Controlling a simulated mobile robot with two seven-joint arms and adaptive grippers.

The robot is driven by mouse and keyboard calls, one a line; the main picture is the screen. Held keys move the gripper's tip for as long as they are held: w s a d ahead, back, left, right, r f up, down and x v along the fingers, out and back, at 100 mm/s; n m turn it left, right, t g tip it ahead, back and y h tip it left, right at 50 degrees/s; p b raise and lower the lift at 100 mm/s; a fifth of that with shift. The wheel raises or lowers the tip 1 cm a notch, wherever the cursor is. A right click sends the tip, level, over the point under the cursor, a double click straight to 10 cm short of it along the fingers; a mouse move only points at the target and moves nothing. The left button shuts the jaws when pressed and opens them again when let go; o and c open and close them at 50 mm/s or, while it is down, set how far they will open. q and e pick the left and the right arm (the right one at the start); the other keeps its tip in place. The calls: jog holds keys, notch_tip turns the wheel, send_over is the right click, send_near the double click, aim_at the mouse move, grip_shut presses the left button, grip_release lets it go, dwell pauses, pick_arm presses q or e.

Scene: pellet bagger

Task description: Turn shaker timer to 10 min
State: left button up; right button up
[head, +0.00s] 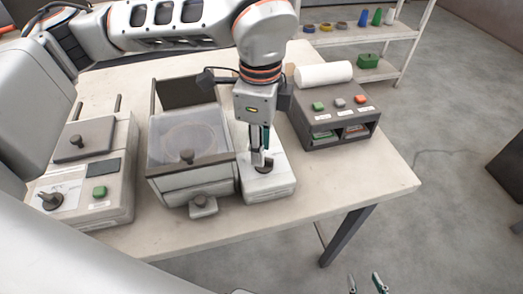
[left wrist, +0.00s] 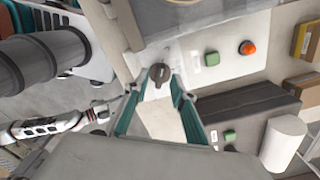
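A dark timer knob (head: 265,167) stands on a low pale box (head: 270,186) in the middle of the table, right of a unit with a clear lid (head: 184,132). My left gripper (head: 262,160) points down over this knob. In the left wrist view the knob (left wrist: 158,73) sits at the tips of the left gripper (left wrist: 158,88), between its two parted teal fingers. I cannot tell whether they touch it. The dial marks are too small to read. My right gripper (head: 366,284) is open and empty at the bottom edge, off the table.
A grey machine with a black knob and green button (head: 100,191) stands on the left. A dark box with several coloured buttons (head: 337,118) and a white roll (head: 323,74) stand on the right. The table's front right corner is clear. A shelf (head: 370,33) stands behind.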

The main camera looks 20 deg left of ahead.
pick_arm(q)
jog(key=shift+f, duration=1.3)
jog(key=shift+w, duration=0.1)
grip_shut()
